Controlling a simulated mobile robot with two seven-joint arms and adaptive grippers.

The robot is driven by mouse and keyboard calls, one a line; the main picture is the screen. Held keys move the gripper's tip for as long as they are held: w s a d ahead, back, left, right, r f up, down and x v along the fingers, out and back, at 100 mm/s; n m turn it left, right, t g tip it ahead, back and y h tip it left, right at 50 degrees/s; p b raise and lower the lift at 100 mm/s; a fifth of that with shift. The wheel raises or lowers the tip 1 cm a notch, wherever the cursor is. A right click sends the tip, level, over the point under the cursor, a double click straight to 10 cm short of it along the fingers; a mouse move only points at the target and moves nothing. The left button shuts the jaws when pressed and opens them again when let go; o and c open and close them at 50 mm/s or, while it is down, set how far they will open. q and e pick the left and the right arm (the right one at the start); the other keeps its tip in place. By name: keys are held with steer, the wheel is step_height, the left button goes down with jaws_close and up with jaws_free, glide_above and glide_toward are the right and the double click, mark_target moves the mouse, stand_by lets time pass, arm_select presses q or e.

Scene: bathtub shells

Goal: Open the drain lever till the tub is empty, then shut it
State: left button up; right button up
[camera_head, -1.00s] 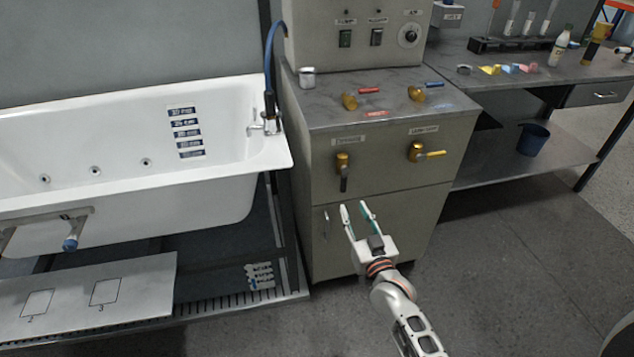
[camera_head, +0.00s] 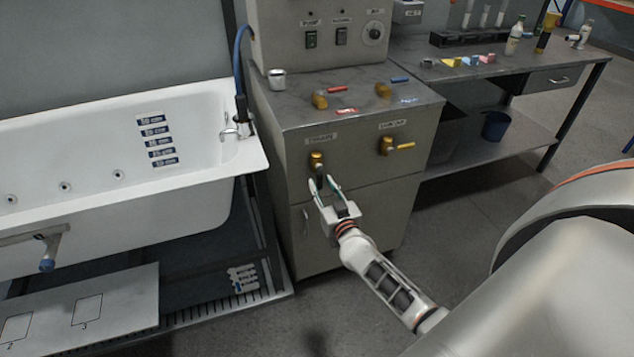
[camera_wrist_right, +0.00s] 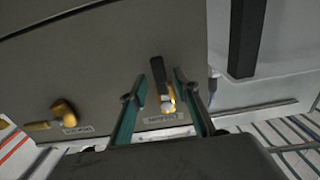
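The drain lever (camera_head: 317,165) is on the front of the grey cabinet, a brass body with a black handle hanging straight down under a small label. The lever also shows in the right wrist view (camera_wrist_right: 167,97), its black handle (camera_wrist_right: 158,70) between my fingers. My right gripper (camera_head: 324,187) is open, its fingers (camera_wrist_right: 160,85) on either side of the handle with visible gaps. The white bathtub (camera_head: 200,185) is at left, with level labels (camera_head: 157,140) on its inner wall. I cannot make out any water; the tub floor is mostly hidden. My left gripper is out of view.
A second brass valve (camera_head: 388,147) with a yellow handle pointing right is beside the drain lever. More valves with red and blue handles are on the cabinet top (camera_head: 350,120). A metal cup (camera_head: 277,79) stands there too. A bench (camera_head: 480,72) is at right.

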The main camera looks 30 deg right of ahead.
steer(key=shift+x, duration=1.2)
jaws_close()
